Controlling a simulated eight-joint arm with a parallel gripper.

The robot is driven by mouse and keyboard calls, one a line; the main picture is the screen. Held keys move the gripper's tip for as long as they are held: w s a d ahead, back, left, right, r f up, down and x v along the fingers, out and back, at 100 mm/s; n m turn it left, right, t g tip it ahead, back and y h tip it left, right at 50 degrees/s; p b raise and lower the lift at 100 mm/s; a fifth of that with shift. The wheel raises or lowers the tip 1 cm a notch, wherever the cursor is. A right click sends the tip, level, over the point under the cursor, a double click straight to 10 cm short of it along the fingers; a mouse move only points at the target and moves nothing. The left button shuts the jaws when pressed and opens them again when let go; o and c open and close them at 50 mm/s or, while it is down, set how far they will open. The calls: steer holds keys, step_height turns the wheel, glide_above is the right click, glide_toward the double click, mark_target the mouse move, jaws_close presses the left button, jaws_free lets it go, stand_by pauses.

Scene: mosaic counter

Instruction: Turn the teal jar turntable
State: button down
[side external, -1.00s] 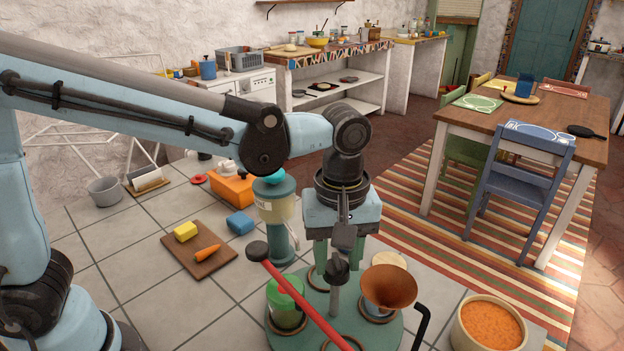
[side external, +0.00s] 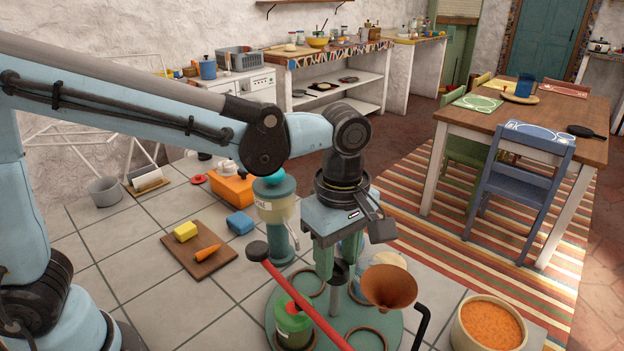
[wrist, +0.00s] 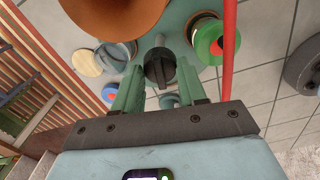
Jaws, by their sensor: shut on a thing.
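The teal turntable (side external: 340,328) is a round disc on the tiled counter with a central post topped by a dark knob (side external: 340,269). My gripper (side external: 338,262) points down over the post, its green fingers shut on the knob. In the wrist view the knob (wrist: 160,68) sits between the fingers. A green jar (side external: 293,328) with a red spot on its lid stands at the disc's front left; it also shows in the wrist view (wrist: 207,42). A pale-lidded jar (side external: 388,259) is at the back right, partly hidden by the funnel. Empty ring seats show on the disc.
A red bar (side external: 305,305) crosses above the disc's front left. A copper funnel (side external: 388,284) stands over its right side. A pot of orange food (side external: 488,323) is farther right. A teal grinder (side external: 275,220) and a cutting board (side external: 215,262) are to the left.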

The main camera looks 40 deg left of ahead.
steer(key=shift+n, duration=1.1)
steer(key=c, duration=0.9)
jaws_free()
steer(key=shift+r, duration=0.15)
step_height(320, 180, up, 12)
steer(key=s+a+f+m+t, duration=0.2)
steer(key=a+f+m, duration=0.3)
steer(key=a+m, duration=0.4)
steer(key=s+a+f+m+t, duration=0.2)
steer(key=a+f+m+t, duration=0.3)
steer(key=a+m, duration=0.4)
steer(key=shift+s+f, duration=0.3)
steer(key=shift+f, duration=0.15)
